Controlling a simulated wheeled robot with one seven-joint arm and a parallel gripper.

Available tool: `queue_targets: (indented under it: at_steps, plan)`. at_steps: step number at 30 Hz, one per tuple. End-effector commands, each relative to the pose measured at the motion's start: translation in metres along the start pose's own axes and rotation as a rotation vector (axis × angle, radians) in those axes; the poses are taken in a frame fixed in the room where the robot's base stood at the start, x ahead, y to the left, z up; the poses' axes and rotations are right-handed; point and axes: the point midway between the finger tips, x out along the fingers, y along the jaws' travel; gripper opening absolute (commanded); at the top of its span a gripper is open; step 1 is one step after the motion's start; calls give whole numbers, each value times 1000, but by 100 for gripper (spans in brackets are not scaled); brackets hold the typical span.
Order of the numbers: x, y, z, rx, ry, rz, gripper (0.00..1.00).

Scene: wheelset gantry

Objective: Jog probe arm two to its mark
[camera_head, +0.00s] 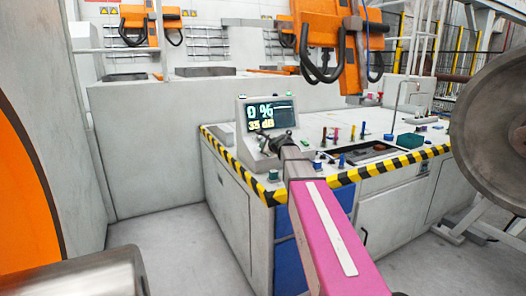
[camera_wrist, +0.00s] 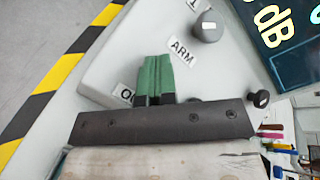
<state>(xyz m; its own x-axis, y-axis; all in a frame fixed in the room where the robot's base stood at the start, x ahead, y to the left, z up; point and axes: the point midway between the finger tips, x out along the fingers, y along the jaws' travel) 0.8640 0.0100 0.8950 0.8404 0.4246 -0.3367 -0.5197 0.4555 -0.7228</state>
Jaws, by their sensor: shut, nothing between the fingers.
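A grey control console (camera_head: 250,154) stands on the desk corner, with a screen (camera_head: 267,115) reading "0 %" and "33 dB". My gripper (camera_head: 275,146) is over its sloped panel. In the wrist view, the green fingers of my gripper (camera_wrist: 153,78) are shut together with nothing between them. They are over the panel (camera_wrist: 112,65), beside the "ARM" label (camera_wrist: 182,51); contact cannot be told. A grey knob (camera_wrist: 207,27) lies beyond that label, near a label reading "1". A black knob (camera_wrist: 258,98) is to the right.
The desk has a yellow-black striped edge (camera_head: 380,168) and holds several coloured tools and a green tray (camera_head: 410,140). An orange machine with black cables (camera_head: 325,25) hangs behind it. A large steel wheel (camera_head: 495,125) stands at right. The floor at left is clear.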

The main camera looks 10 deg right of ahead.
Motion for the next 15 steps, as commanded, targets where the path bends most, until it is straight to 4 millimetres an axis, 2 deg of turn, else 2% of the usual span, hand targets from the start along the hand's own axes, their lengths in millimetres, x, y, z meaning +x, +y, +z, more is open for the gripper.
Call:
queue_targets:
  at_steps: [15]
  plan:
    - [-7,-5,5,-1,0,0,0]
